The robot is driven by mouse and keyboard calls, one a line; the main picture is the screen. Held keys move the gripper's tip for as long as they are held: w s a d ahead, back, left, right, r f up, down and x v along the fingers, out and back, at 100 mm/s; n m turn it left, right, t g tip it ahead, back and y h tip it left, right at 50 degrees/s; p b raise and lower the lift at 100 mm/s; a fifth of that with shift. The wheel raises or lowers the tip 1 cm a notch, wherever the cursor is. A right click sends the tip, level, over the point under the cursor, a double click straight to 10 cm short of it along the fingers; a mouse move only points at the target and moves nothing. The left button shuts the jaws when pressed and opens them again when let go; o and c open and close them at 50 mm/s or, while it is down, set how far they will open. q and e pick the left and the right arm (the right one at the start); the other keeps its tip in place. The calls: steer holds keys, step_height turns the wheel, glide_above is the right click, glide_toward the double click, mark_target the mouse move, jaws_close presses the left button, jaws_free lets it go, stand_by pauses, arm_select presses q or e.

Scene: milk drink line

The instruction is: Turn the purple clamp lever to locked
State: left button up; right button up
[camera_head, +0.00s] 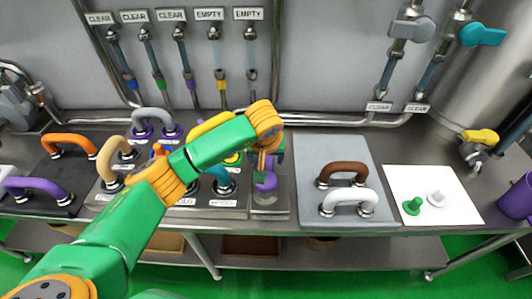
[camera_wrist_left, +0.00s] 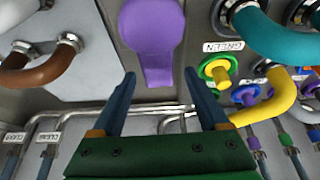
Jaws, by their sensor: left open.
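The purple clamp lever (camera_head: 266,181) stands at the right end of the row of fittings on the counter, partly covered by my gripper in the head view. In the left wrist view the lever (camera_wrist_left: 152,38) is a wide rounded purple head with a narrower stem pointing toward my gripper. My left gripper (camera_head: 268,160) is over the lever in the head view. In the left wrist view its fingers (camera_wrist_left: 160,82) are spread wide, with the stem's end between the tips and nothing visibly held. I cannot tell whether they touch it. My right gripper is not in view.
A yellow handle (camera_wrist_left: 270,95) and a teal handle (camera_wrist_left: 275,35) lie close to one side of the lever. A grey mat (camera_head: 310,160) with brown and white handles lies to its right. A white sheet (camera_head: 455,208) holds green and white pieces. Pipes run along the back wall.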

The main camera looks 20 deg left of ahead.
arm_select(q)
steer(key=shift+w+f, duration=0.35)
steer(key=shift+w, duration=0.1)
steer(key=shift+s+r, duration=0.15)
steer(key=shift+s, duration=0.05)
jaws_close()
stand_by(0.8)
